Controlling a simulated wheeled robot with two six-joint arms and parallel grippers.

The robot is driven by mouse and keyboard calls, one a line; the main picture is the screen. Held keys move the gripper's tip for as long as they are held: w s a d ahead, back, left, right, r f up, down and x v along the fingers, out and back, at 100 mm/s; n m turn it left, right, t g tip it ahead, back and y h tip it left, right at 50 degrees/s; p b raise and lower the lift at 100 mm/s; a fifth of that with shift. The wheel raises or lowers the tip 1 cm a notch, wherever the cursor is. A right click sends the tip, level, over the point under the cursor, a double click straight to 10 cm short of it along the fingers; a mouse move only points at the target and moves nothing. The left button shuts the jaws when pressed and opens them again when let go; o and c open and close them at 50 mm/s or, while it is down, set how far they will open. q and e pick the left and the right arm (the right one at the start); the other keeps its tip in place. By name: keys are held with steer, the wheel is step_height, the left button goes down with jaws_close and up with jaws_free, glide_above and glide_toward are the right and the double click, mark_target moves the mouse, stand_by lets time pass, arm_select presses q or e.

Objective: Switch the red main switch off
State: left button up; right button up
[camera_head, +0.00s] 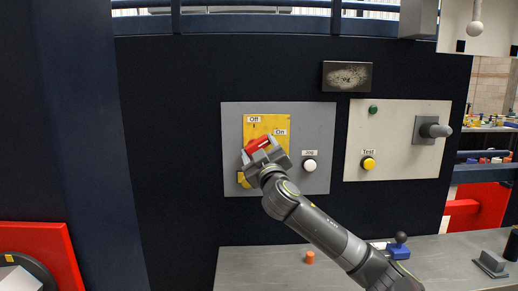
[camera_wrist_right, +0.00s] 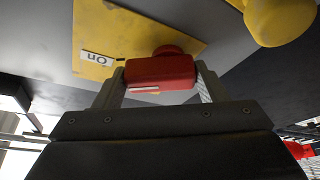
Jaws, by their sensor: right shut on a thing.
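The red main switch (camera_head: 257,144) is a red handle on a yellow plate (camera_head: 259,122) on a grey panel. The plate is labelled Off at the top and On at the right. The handle is tilted, its upper right end toward the On label. My right gripper (camera_head: 260,153) is shut on the handle, and its jaws hide part of it. In the right wrist view the red handle (camera_wrist_right: 160,72) sits between the two fingers (camera_wrist_right: 160,85), with a white mark on its edge and the On label nearby. My left gripper is not in view.
A white Jog button (camera_head: 310,165) is right of the switch on the same panel. A second panel (camera_head: 398,118) holds a yellow Test button (camera_head: 368,163), a green button and a grey knob. A grey bench (camera_head: 250,265) below carries an orange cylinder (camera_head: 310,257) and a blue object.

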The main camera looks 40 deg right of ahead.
steer(key=shift+r+n+y+p, duration=0.2)
steer(key=shift+n+y+p, duration=0.2)
steer(key=shift+n+p, duration=0.3)
steer(key=n+y+p, duration=0.1)
steer(key=n+p, duration=0.2)
steer(key=p, duration=0.1)
steer(key=n+g+y+p, duration=0.1)
steer(key=n+p, duration=0.3)
steer(key=p, duration=0.1)
steer(key=r+n+y+p, duration=0.1)
steer(key=n+p, duration=0.2)
steer(key=p, duration=0.1)
steer(key=shift+w+a+g+y+p, duration=0.15)
steer(key=shift+g+y+p, duration=0.15)
steer(key=shift+p, duration=0.05)
steer(key=shift+f+n+p, duration=0.25)
steer(key=shift+n+p, duration=0.75)
steer(key=shift+p, duration=0.15)
steer(key=shift+g, duration=0.3)
steer(key=o, duration=1)
